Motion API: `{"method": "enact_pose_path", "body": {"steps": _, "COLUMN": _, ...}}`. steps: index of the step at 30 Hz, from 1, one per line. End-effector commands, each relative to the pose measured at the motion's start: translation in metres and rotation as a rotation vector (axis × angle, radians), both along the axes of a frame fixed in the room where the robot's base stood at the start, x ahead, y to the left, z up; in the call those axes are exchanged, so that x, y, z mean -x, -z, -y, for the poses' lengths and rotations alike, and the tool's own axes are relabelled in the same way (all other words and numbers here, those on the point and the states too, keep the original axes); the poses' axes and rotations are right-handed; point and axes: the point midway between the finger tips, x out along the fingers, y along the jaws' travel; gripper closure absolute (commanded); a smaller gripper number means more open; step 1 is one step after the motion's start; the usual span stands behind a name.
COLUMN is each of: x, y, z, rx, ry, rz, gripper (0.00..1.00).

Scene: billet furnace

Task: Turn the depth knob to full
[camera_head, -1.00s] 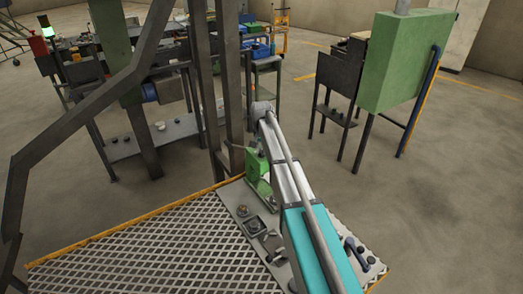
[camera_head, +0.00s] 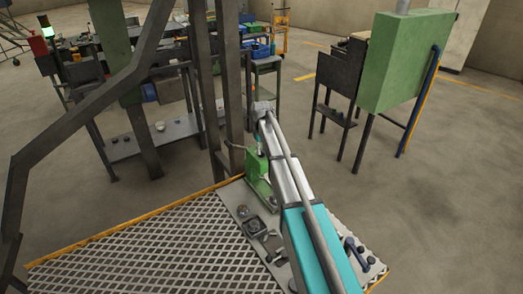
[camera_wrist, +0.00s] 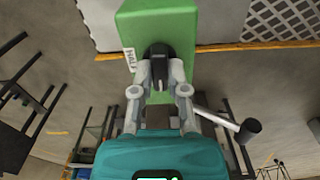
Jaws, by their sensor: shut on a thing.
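The depth knob (camera_wrist: 159,52) is a dark knob on the face of a green box (camera_wrist: 188,24) in the wrist view. A white label reading "HALF" (camera_wrist: 129,60) is on the box to the left of the knob. My gripper (camera_wrist: 159,75) has its two grey fingers closed on the knob from both sides. In the head view the green box (camera_head: 256,164) stands at the far end of a grey plate, partly behind my arm. The knob and fingertips are hidden there. No full mark is readable.
A grey lever with a black end (camera_wrist: 248,129) sticks out right of my gripper in the wrist view. Steel posts (camera_head: 232,90) rise beside the box. A mesh platform (camera_head: 170,245) with an orange edge lies in front. Open floor lies right.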

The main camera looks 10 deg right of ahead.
Motion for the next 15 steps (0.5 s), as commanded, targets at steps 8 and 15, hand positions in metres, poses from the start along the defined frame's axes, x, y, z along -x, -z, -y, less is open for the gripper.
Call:
{"method": "enact_pose_path", "body": {"steps": 8, "x": -0.0001, "y": 0.0000, "z": 0.0000, "rx": 0.000, "ry": -0.055, "rz": 0.000, "gripper": 1.00}}
{"method": "enact_pose_path", "body": {"steps": 15, "x": 0.0000, "y": 0.0000, "z": 0.0000, "rx": 0.000, "ry": -0.057, "rz": 0.000, "gripper": 1.00}}
